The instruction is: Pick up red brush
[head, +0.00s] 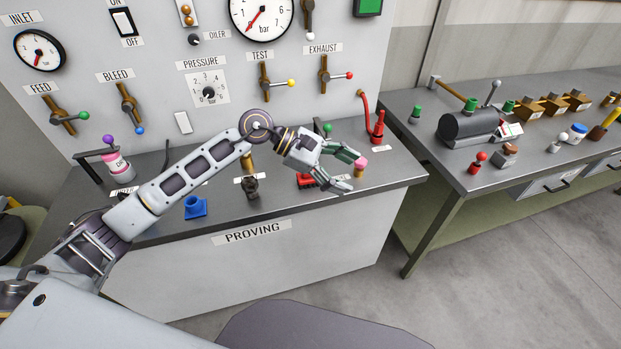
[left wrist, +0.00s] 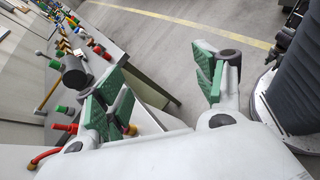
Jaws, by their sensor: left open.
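A small red object (head: 305,180), which may be the red brush, lies on the proving bench (head: 270,213) behind my left gripper's lower finger and is partly hidden. I cannot make out bristles. My left gripper (head: 352,173) is open and empty, above the bench's front right part, with its fingers pointing right. A pink-topped peg (head: 361,164) stands close by its fingertips. In the left wrist view, the open green-padded fingers (left wrist: 163,88) have nothing between them but floor and bench edge behind. My right gripper is not in view.
A red nozzle with a hose (head: 377,126) stands at the bench's back right. A blue block (head: 195,207) and a dark fitting (head: 251,187) are to the left.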

